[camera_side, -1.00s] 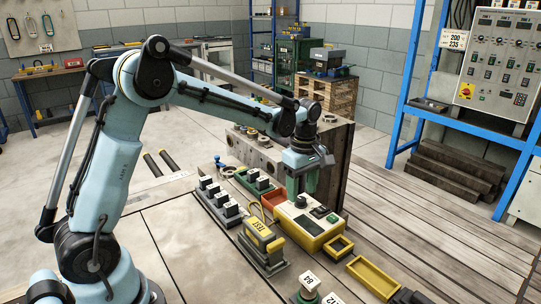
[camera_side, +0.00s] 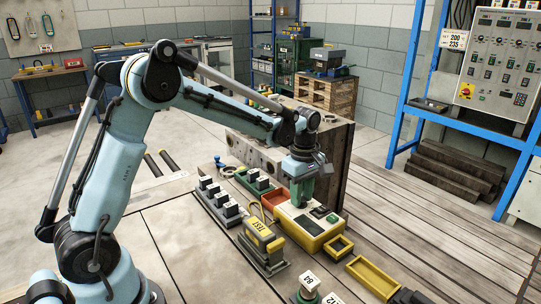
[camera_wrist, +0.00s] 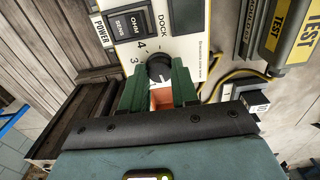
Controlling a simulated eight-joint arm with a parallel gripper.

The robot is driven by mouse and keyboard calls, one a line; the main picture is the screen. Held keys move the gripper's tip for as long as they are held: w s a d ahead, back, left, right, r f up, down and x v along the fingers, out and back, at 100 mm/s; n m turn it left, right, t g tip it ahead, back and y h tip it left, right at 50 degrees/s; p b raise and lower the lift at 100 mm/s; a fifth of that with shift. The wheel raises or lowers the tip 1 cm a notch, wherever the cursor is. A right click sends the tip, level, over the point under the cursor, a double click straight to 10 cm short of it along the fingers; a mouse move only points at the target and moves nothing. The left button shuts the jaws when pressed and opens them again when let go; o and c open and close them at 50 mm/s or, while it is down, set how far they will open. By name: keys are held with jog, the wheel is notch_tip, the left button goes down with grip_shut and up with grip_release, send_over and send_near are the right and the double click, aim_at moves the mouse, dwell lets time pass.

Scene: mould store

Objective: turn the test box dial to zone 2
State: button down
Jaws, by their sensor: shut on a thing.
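The test box (camera_side: 318,241) is yellow with a cream top and stands on the bench in the side view. Its panel (camera_wrist: 187,48) fills the upper middle of the wrist view, with the numerals 4 and 3 readable left of the dial. The round dark dial (camera_wrist: 158,68) sits between my green fingers. My gripper (camera_side: 301,203) points down over the box and is shut on the dial; it also shows in the wrist view (camera_wrist: 159,80). The fingers hide part of the dial and its scale, and I cannot tell its setting.
A yellow TEST unit (camera_side: 262,238) with a yellow lead stands close left of the box. A rack of dark blocks (camera_side: 220,206) is further left. Yellow trays (camera_side: 372,277) lie at the front right. A large steel mould block (camera_side: 331,145) stands behind.

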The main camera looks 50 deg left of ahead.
jog(key=shift+m, duration=0.4)
jog(key=m, duration=0.3)
jog(key=shift+m, duration=0.3)
jog(key=m, duration=0.3)
jog(key=shift+m, duration=0.3)
jog(key=m, duration=0.4)
jog(key=shift+m, duration=1.8)
jog(key=c, duration=0.8)
grip_release()
jog(key=shift+c, duration=0.2)
